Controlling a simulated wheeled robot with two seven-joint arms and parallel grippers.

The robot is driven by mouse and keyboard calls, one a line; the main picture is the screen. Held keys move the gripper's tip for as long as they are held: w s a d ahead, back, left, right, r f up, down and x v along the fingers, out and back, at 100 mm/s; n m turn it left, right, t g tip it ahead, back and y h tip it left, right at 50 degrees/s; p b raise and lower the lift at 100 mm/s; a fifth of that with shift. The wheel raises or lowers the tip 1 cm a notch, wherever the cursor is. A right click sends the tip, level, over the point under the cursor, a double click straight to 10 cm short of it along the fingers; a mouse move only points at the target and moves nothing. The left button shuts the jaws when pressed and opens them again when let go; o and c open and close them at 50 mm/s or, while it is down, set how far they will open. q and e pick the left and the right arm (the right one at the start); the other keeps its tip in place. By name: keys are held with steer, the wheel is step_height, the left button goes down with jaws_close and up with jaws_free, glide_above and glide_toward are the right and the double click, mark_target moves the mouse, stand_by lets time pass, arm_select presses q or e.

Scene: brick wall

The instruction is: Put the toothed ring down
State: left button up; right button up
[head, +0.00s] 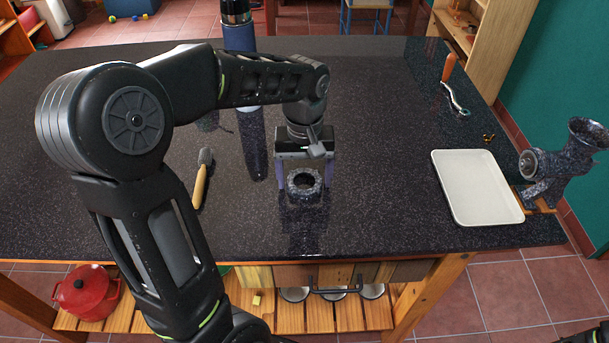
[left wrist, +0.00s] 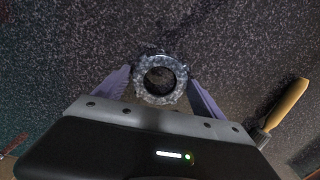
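The toothed ring (head: 304,194) is a speckled dark grey ring with a round hole, at the middle of the dark stone counter (head: 390,130). My left gripper (head: 305,182) points down over it, with one purple finger on each side. In the left wrist view the ring (left wrist: 160,96) sits between the fingertips of the left gripper (left wrist: 160,76), which appear to touch its sides. The ring is at or just above the counter; a small gap is hard to tell. My right gripper is out of view.
A brush (head: 202,178) with a wooden handle lies left of the ring. A dark blue bottle (head: 238,38) stands at the back. A white tray (head: 477,187), a grinder body (head: 566,160) and an orange-handled crank (head: 452,84) are at the right. The counter between ring and tray is clear.

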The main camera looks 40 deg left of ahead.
arm_select(q)
steer(key=shift+o, duration=1.2)
step_height(320, 180, up, 12)
steer(key=p, duration=0.1)
steer(key=shift+r, duration=0.15)
